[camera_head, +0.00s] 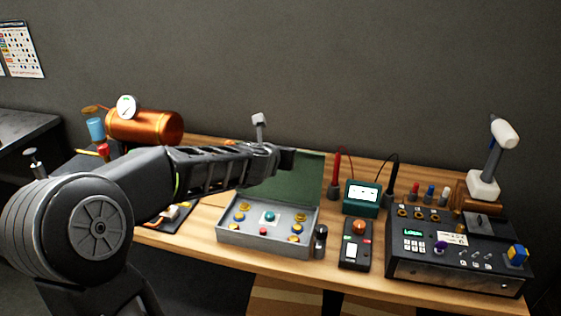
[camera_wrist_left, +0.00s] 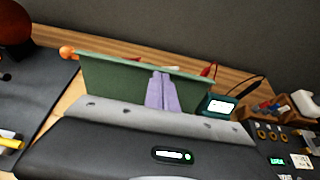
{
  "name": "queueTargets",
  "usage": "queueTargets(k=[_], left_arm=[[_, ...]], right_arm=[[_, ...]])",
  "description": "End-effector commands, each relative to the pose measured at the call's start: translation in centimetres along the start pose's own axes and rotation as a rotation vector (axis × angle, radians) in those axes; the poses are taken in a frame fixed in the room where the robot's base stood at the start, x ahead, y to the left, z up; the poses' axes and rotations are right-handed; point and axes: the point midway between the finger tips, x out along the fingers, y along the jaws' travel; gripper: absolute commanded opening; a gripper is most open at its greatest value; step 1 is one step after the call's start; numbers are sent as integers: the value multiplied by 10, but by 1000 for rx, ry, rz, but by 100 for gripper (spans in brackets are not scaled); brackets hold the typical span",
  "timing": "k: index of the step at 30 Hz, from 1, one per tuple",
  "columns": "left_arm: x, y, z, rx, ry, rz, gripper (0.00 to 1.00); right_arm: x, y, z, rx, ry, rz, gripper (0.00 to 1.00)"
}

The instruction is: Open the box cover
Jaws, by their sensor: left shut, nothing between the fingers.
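The grey box (camera_head: 262,241) stands on the wooden table with its cover (camera_head: 305,180) raised, standing up at the back edge. The cover's green inner face looks towards me. Inside the box are several yellow, blue and red round parts and a teal one in the middle. My left gripper (camera_head: 288,160) is over the box, in front of the raised cover; it hides part of the cover. In the left wrist view its fingers (camera_wrist_left: 161,92) are together and empty, in front of the green cover (camera_wrist_left: 110,80). I cannot tell whether they touch it. My right gripper is not in view.
A copper tank with a gauge (camera_head: 145,126) stands at the left. Right of the box are a green meter (camera_head: 362,199) with probes, a dark handheld device (camera_head: 355,245) and a black control unit (camera_head: 455,255). A white-headed hammer (camera_head: 503,133) stands at the back right.

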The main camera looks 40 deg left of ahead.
Motion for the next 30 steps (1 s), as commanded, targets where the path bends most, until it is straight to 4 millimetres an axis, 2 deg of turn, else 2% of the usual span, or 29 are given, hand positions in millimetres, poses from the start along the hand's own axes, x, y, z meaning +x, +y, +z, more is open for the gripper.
queueTargets(k=[3,9,30], left_arm=[[-22,0,3,-2,-2,-1,0],[-38,-1,1,0,0,-1,0],[-38,0,0,0,0,-1,0]], right_arm=[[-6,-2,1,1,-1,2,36],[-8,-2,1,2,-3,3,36],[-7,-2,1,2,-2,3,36]])
